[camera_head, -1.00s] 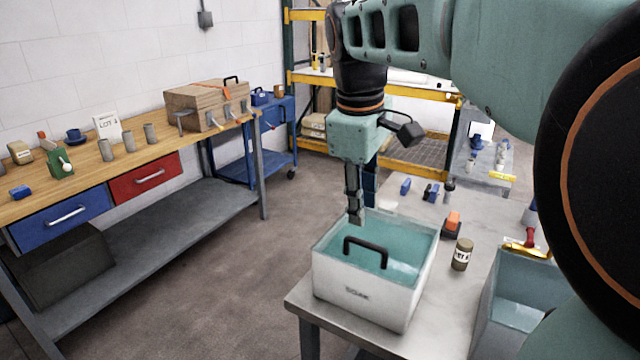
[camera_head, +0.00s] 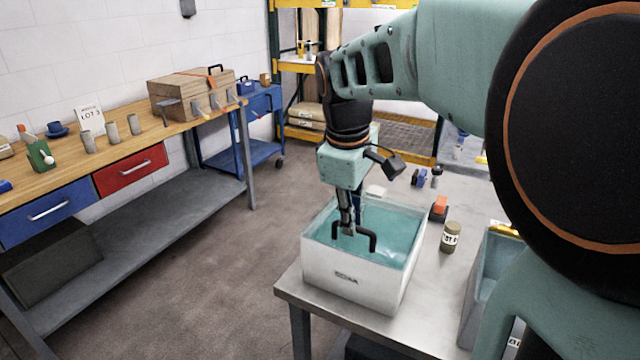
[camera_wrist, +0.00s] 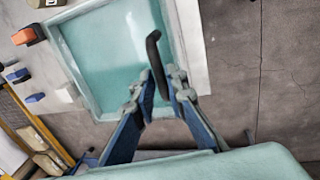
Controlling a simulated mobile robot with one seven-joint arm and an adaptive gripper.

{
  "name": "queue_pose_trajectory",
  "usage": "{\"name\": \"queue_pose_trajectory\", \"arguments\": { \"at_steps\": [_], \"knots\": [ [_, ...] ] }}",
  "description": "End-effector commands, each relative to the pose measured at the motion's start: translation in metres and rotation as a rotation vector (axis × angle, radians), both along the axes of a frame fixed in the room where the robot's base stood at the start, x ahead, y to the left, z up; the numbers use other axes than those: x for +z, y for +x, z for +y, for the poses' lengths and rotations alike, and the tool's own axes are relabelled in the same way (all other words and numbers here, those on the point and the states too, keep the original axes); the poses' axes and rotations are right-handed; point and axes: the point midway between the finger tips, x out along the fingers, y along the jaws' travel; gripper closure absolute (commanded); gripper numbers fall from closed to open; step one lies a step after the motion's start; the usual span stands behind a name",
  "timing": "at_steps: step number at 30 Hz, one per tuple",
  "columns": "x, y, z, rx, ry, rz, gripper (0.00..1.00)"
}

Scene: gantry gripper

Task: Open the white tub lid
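The white tub (camera_head: 350,277) stands at the near left corner of the grey table, with a teal surface (camera_head: 400,232) inside its rim. A black arched handle (camera_head: 372,240) stands up near its front side. I cannot tell where the lid's edge lies. My gripper (camera_head: 348,232) points down into the tub's opening at the handle. In the wrist view, the handle (camera_wrist: 152,46) passes between the two fingertips (camera_wrist: 160,84). The fingers are apart, one on each side of the bar, with small gaps. Whether either finger touches the handle is unclear.
A labelled brown can (camera_head: 451,237) and an orange-and-dark object (camera_head: 440,207) stand right of the tub. A teal-lined bin (camera_head: 485,275) is at the right. The wooden workbench (camera_head: 60,185) is across clear floor (camera_head: 230,270).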

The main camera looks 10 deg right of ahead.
Motion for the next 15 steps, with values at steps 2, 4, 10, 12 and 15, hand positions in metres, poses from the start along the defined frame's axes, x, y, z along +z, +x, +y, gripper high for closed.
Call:
{"name": "queue_pose_trajectory", "arguments": {
  "at_steps": [2,4,10,12,15],
  "knots": [
    [0.0002,0.0,0.0,0.0,0.0,0.0,0.98],
    [0.0003,0.0,0.0,0.0,0.0,0.0,1.0],
    [0.0004,0.0,0.0001,0.0,0.0,0.0,1.0],
    [0.0004,0.0,0.0001,0.0,0.0,0.0,1.0],
    [0.0013,0.0001,-0.0001,0.0,0.001,0.002,1.0]
  ]
}}
